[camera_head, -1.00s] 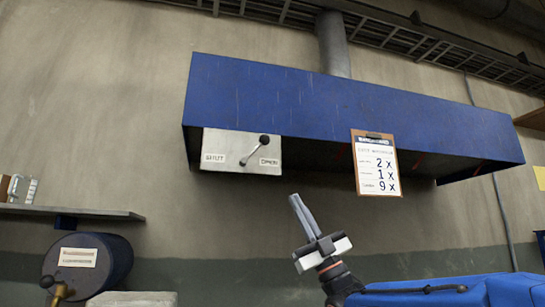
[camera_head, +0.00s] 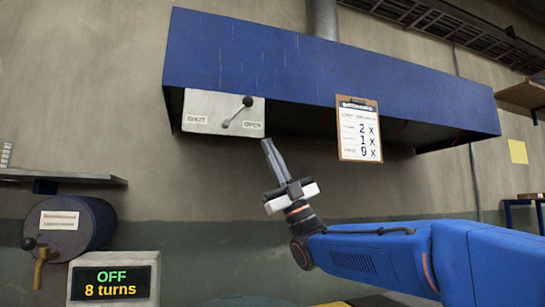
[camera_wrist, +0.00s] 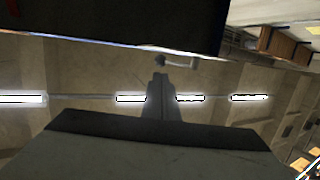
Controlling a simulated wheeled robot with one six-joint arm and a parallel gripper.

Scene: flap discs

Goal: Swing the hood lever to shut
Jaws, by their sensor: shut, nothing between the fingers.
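The hood lever (camera_head: 238,112) is a thin metal rod with a black ball knob, on a pale plate (camera_head: 205,104) at the left end of the blue hood (camera_head: 310,80). The plate reads SHUT at left and OPEN at right. The lever tilts up and right, toward the OPEN side. My gripper (camera_head: 267,143) is shut and empty, its fingers pointing up, just below and right of the plate in the picture. I cannot tell its depth gap to the lever. In the wrist view, a dark round thing, perhaps the knob (camera_wrist: 160,60), shows just beyond my fingertips (camera_wrist: 160,76).
A clipboard (camera_head: 359,128) hangs on the hood front to the right. At left are a shelf (camera_head: 70,178), a blue drum (camera_head: 80,222) with a brass tap, and a display (camera_head: 112,281) reading OFF, 8 turns. The wall below the hood is clear.

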